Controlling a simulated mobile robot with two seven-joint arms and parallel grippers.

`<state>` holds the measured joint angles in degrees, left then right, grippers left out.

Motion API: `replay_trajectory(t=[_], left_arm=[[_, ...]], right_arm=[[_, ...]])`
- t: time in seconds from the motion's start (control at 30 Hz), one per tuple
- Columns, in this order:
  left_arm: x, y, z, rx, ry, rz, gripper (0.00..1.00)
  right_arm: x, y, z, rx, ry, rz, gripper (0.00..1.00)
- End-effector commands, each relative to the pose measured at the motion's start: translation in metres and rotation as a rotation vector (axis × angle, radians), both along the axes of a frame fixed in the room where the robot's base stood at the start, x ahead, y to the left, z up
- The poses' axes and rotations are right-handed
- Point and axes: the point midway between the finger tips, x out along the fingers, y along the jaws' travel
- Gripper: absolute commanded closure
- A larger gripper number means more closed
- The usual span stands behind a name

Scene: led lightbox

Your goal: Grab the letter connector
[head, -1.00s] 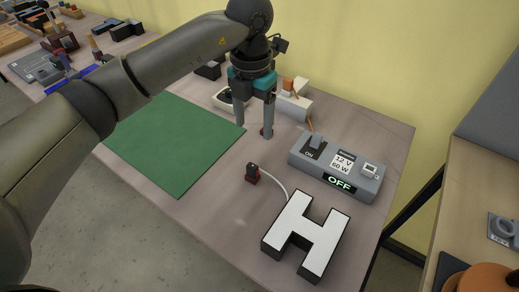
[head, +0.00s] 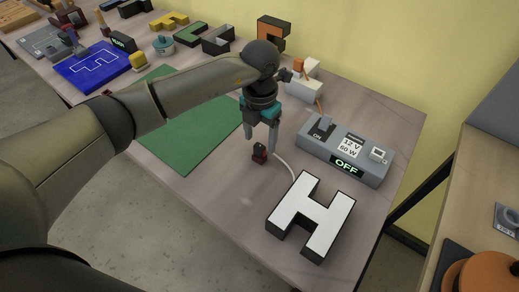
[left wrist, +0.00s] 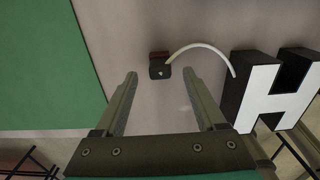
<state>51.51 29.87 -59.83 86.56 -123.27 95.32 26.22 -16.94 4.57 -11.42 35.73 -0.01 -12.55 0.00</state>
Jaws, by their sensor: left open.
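The letter connector (head: 259,153) is a small black and dark red plug on the table. A white cable joins it to the white-faced letter H (head: 312,216). In the left wrist view the connector (left wrist: 160,66) lies ahead of the fingertips, roughly midway between them, with the letter H (left wrist: 265,88) to the right. My left gripper (head: 260,145) is open and empty, pointing down just above and behind the connector. It also shows in the left wrist view (left wrist: 161,76), with its two fingers apart. My right gripper is not in view.
A grey power supply (head: 345,150) reading OFF stands to the right, with an orange lead (head: 320,106) behind it. A green mat (head: 185,130) lies left. Several letters and a blue board (head: 95,68) are at the back left. The table's front edge is clear.

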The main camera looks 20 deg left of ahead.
Motion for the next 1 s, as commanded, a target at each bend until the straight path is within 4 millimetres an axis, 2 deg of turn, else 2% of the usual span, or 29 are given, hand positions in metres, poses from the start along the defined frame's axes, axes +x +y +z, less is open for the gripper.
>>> replay_trajectory(t=[0.1, 0.2, 0.43, 1.0], left_arm=[[-0.003, 0.001, -0.021, -0.001, 0.004, 0.001, 0.28], [-0.002, 0.001, -0.031, -0.001, 0.000, 0.001, 0.28], [-0.002, 0.001, -0.033, -0.001, -0.001, 0.000, 0.28], [-0.002, 0.001, -0.032, -0.001, -0.001, 0.000, 0.92]], right_arm=[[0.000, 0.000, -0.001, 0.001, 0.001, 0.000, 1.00], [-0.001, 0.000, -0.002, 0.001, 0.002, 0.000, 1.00], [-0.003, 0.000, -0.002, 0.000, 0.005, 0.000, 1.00], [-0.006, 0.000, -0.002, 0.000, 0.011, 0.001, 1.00]])
